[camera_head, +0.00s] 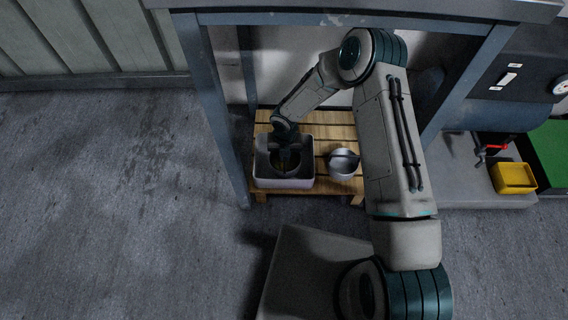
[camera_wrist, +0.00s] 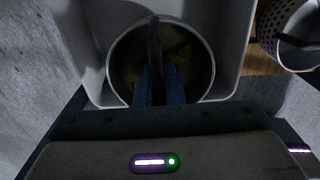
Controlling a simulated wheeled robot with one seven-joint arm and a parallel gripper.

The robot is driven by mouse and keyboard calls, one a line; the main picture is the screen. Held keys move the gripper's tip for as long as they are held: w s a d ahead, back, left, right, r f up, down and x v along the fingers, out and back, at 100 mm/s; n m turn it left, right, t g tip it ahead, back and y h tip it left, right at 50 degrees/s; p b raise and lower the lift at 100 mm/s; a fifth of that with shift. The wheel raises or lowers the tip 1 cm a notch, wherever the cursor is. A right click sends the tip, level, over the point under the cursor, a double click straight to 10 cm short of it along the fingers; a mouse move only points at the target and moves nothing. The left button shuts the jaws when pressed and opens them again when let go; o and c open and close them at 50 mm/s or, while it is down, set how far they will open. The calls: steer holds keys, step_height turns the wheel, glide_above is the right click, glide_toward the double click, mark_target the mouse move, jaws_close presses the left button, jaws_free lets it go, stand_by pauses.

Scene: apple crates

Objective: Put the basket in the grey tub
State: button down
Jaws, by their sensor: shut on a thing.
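The grey tub (camera_head: 286,183) stands on a low slatted wooden stand; its wall (camera_wrist: 233,35) also shows in the wrist view. A round basket (camera_wrist: 204,68) with a dark bar handle across its top is inside the tub's outline. Some green and yellow contents show dimly in it. My gripper (camera_wrist: 157,84) is shut on the handle, pointing down over the tub; in the head view my gripper (camera_head: 287,157) hides much of the basket. Whether the basket touches the tub floor, I cannot tell.
A white round perforated container (camera_head: 343,164) with a dark handle stands right of the tub on the wooden stand (camera_head: 325,120). Blue-grey table legs (camera_head: 217,110) flank the stand and a tabletop hangs above. A yellow bin (camera_head: 514,178) sits far right. Floor at left is clear.

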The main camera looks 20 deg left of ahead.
steer(key=shift+s+a+f, duration=0.1)
steer(key=shift+s+f, duration=0.1)
steer(key=shift+f, duration=0.3)
steer(key=shift+f+b, duration=1.05)
steer(key=shift+f, duration=0.55)
steer(key=shift+f, duration=0.15)
steer(key=c, duration=1.5)
jaws_free()
steer(key=shift+c, duration=0.2)
step_height(320, 180, up, 8)
steer(key=p, duration=0.3)
steer(key=shift+f, duration=0.1)
